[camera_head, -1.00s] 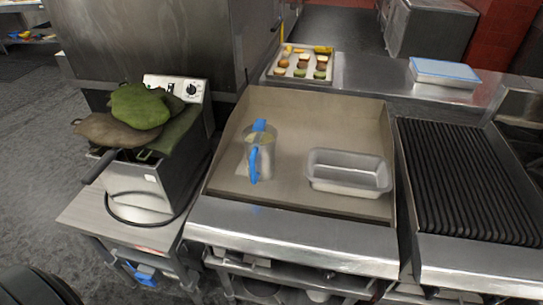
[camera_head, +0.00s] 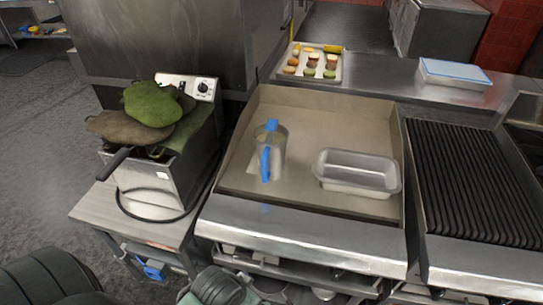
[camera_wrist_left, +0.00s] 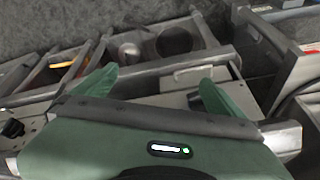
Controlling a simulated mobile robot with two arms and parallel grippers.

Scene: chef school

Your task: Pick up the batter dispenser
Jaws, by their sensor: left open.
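The batter dispenser (camera_head: 278,150), a clear pitcher-like container with a blue handle and blue top piece, stands on the flat griddle (camera_head: 330,119), left of a metal loaf pan (camera_head: 357,174). My left gripper (camera_wrist_left: 155,88) shows in the left wrist view with its two green fingers spread apart and nothing between them. That view looks down past the fingers at shelving and counter edges; the dispenser is not in it. In the head view, parts of my arm show at the bottom edge, well below the dispenser. My right gripper is not in view.
A fryer (camera_head: 161,190) with green and brown mitt-like cloths (camera_head: 150,105) on it stands left of the griddle. A ribbed grill (camera_head: 472,180) is at right. A food tray (camera_head: 312,65) and a blue-lidded container (camera_head: 455,73) sit behind. The griddle around the dispenser is mostly clear.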

